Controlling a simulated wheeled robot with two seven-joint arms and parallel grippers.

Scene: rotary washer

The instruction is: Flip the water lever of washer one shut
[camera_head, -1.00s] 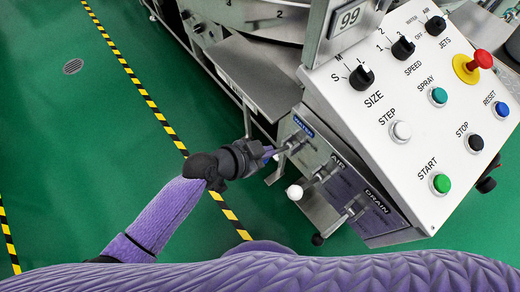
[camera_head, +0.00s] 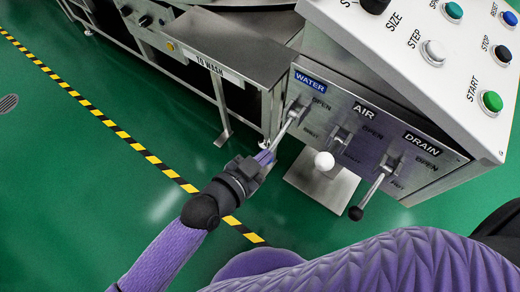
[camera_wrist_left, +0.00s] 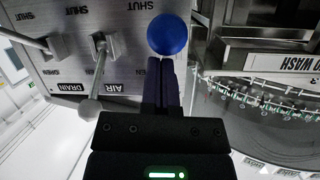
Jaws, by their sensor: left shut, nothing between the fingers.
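The silver water lever (camera_head: 291,122) sticks out from the panel under the blue WATER label (camera_head: 310,80), between OPEN and SHUT markings. Its handle points down and left in the head view, and its end is hidden by my gripper. My left gripper (camera_head: 264,157) is shut and empty at that end. In the left wrist view, a blue ball knob (camera_wrist_left: 167,35) is just beyond the closed fingertips (camera_wrist_left: 163,64); I cannot tell whether they touch. My right gripper is not in view.
The air lever with a white ball (camera_head: 324,161) and the drain lever with a black ball (camera_head: 355,213) stand to the right. The sloped button panel (camera_head: 415,75) overhangs above. A steel TO WASH shelf (camera_head: 225,45) is at left. Green floor is clear below left.

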